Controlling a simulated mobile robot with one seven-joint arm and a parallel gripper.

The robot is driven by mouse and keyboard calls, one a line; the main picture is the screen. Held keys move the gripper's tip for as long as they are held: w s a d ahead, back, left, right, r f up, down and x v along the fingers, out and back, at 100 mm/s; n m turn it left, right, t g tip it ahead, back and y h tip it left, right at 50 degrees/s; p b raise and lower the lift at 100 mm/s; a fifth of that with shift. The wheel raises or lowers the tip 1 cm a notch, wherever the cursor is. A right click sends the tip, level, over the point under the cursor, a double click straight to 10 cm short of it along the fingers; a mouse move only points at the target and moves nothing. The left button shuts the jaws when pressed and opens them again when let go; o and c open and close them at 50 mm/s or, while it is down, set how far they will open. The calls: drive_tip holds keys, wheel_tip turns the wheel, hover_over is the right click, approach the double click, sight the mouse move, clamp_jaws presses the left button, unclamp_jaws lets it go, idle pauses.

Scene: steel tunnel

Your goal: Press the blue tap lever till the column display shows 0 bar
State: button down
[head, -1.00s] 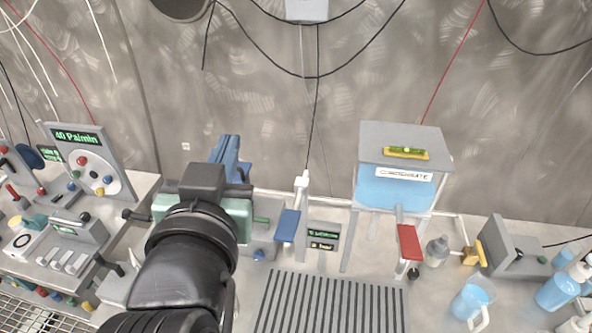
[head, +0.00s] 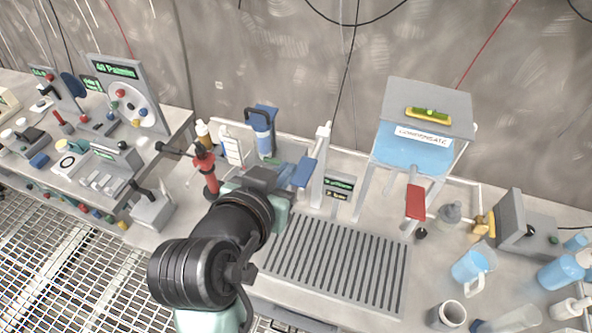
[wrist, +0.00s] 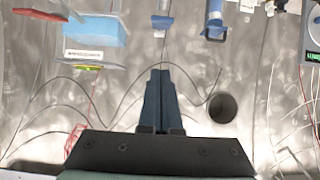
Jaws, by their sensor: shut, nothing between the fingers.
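The blue tap lever (head: 304,172) sticks out towards me from a white tap column (head: 323,150) behind the slotted drain. It also shows in the wrist view (wrist: 162,21), near the top edge, which appears upside down. My gripper (wrist: 159,72) is shut and empty. Its dark blue fingers point towards the lever, with a visible gap in the wrist view. In the head view my gripper is just left of the lever, its fingertips hard to make out. The column display (head: 339,185) stands right of the lever; its green and yellow text is too small to read.
A red lever (head: 415,202) sits in front of the condensate tank (head: 408,150). A red stand (head: 207,172) and a blue bottle (head: 261,133) stand left of the tap. The slotted drain (head: 335,262) is bare. Jugs (head: 470,268) and bottles crowd the right.

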drive_tip(key=p, duration=0.2)
hover_over(296, 183)
drive_tip(key=w, duration=0.1)
wheel_tip(296, 183, down, 4)
drive_tip(key=shift+w+d+r, duration=0.1)
drive_tip(key=shift+d+r, duration=0.05)
drive_tip(key=shift+r, duration=0.05)
drive_tip(key=shift+s+f+p, duration=0.2)
drive_tip(key=shift+f+p, duration=0.05)
drive_tip(key=shift+f, duration=0.4)
drive_tip(key=shift+s+f+p, duration=0.2)
drive_tip(key=shift+f, duration=0.4)
drive_tip(key=shift+s+a+f, duration=0.15)
drive_tip(key=shift+a+f, duration=0.05)
drive_tip(key=shift+f, duration=0.4)
drive_tip(key=shift+f, duration=0.1)
